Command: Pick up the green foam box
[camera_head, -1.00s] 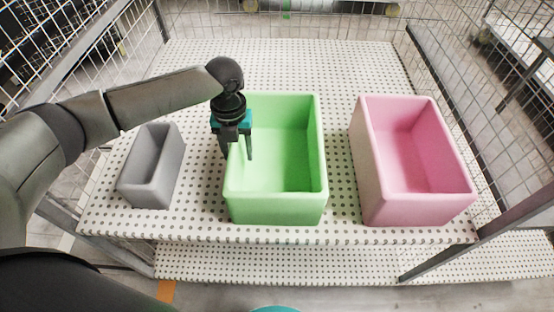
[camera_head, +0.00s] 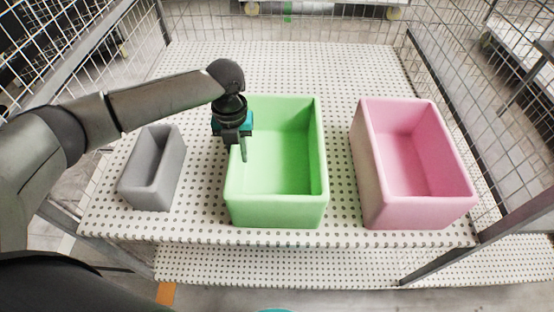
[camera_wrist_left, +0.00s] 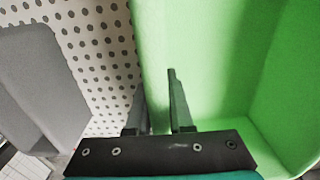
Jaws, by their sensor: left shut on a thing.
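The green foam box (camera_head: 277,211) is an open-topped box standing upright on the white perforated shelf, between a grey box and a pink box. My left gripper (camera_head: 238,152) is at its left wall, pointing down, with one finger inside the box and the other outside. In the left wrist view the fingers (camera_wrist_left: 157,98) are shut on the green wall (camera_wrist_left: 152,60), one on each side of it. The outer finger is largely hidden behind the wall in the head view. The box rests on the shelf as far as I can see. My right gripper is not in view.
The grey foam box (camera_head: 145,197) stands close on the left, and also shows in the left wrist view (camera_wrist_left: 36,80). The pink foam box (camera_head: 420,214) stands on the right, with a gap. The perforated shelf (camera_head: 300,65) is clear behind the boxes. Wire mesh sides (camera_head: 455,110) border it.

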